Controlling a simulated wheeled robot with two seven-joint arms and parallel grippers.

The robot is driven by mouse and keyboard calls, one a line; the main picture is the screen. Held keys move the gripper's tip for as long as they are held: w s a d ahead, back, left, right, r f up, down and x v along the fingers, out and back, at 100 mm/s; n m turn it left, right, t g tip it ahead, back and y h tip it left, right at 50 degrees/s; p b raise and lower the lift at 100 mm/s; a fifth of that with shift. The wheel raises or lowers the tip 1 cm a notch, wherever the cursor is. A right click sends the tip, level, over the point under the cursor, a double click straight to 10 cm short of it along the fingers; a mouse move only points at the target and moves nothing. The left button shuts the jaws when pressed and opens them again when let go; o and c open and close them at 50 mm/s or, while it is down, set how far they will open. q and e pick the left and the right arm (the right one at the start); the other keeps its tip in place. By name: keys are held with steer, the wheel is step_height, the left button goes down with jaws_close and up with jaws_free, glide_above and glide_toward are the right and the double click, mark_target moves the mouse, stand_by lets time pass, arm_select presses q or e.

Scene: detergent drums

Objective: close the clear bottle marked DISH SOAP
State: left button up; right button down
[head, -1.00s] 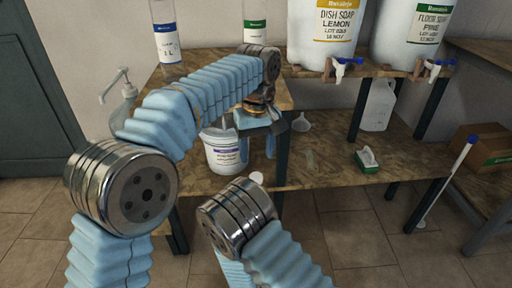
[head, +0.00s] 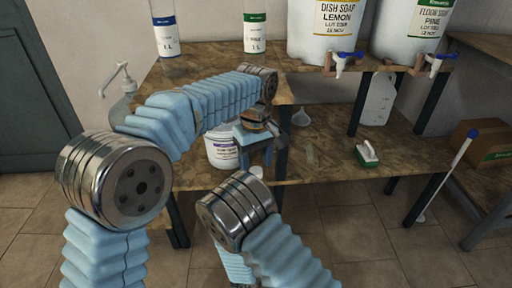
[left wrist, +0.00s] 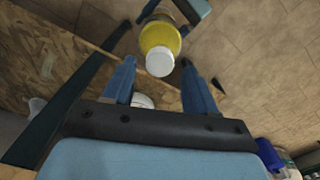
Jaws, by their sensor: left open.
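A yellow bottle (left wrist: 160,37) with a white round top (left wrist: 160,62) shows in the left wrist view; its label is not readable. The white top also shows in the head view (head: 256,172), where my right arm hides the rest. My left gripper (head: 256,158) points down above it, open and empty. In the left wrist view its fingers (left wrist: 158,82) are on either side of the white top, apart from it. My right gripper (left wrist: 172,10) appears to hold the bottle's body between its blue fingers at the top edge.
Clear labelled bottles (head: 166,28) (head: 256,35) and large DISH SOAP (head: 326,30) and FLOOR SOAP (head: 410,32) drums stand on the upper shelf.

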arm_select(q)
steer(key=shift+f, duration=1.2)
jaws_close()
steer(key=m, duration=0.5)
steer(key=shift+m, duration=0.4)
steer(key=m, duration=0.9)
steer(key=shift+o, duration=0.2)
jaws_free()
steer(key=shift+r, duration=0.1)
